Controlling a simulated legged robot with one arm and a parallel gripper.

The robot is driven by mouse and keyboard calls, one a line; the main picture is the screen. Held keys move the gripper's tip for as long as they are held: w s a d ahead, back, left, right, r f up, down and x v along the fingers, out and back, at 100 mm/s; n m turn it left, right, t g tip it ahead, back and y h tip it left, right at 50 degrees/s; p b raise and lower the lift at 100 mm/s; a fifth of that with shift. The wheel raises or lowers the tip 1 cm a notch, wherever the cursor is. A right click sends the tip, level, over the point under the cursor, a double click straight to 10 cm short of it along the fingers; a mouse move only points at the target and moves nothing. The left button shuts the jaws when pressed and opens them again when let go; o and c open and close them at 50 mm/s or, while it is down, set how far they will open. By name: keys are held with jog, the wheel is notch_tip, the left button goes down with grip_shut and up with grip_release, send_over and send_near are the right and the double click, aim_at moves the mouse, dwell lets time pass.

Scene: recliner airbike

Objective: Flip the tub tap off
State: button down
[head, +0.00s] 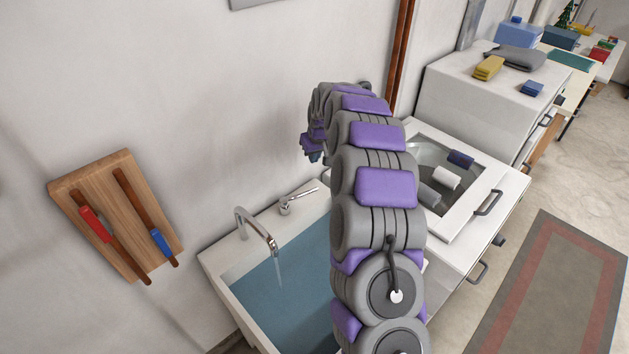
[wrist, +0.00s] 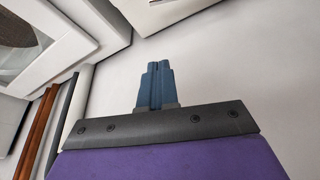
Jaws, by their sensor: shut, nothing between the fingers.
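The tub (head: 233,289) stands against the wall, filled with blue water. Its curved chrome spout (head: 257,229) sits on the back rim, and a stream of water runs from it. The tap's lever (head: 299,201) is a chrome handle to the right of the spout, on the same rim, with its bar pointing up and right. My gripper (head: 316,157) hangs above and slightly right of the lever, apart from it, near the wall. In the wrist view my gripper (wrist: 157,70) has its blue fingers together with nothing between them. The tap does not show in the wrist view.
A wooden rack (head: 120,215) with red and blue handled sliders hangs on the left wall. A white cabinet (head: 480,105) and a rug (head: 560,285) lie to the right. My arm covers the tub's right part.

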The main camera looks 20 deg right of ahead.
aim_at(299, 196)
jog(key=shift+f, duration=0.15)
jog(key=b+x, duration=0.1)
jog(key=x, duration=0.9)
jog(key=shift+s+b, duration=0.1)
jog(key=shift+b, duration=0.25)
jog(key=shift+s+f, duration=0.1)
jog(key=shift+s, duration=0.85)
jog(key=shift+s+d+f+b, duration=0.1)
jog(key=shift+s+f+b, duration=0.1)
jog(key=shift+s, duration=0.25)
jog(key=shift+s+d+f+b, duration=0.1)
jog(key=shift+s+b, duration=0.05)
jog(key=shift+s, duration=0.3)
jog(key=shift+s+r, duration=0.1)
jog(key=shift+s, duration=0.05)
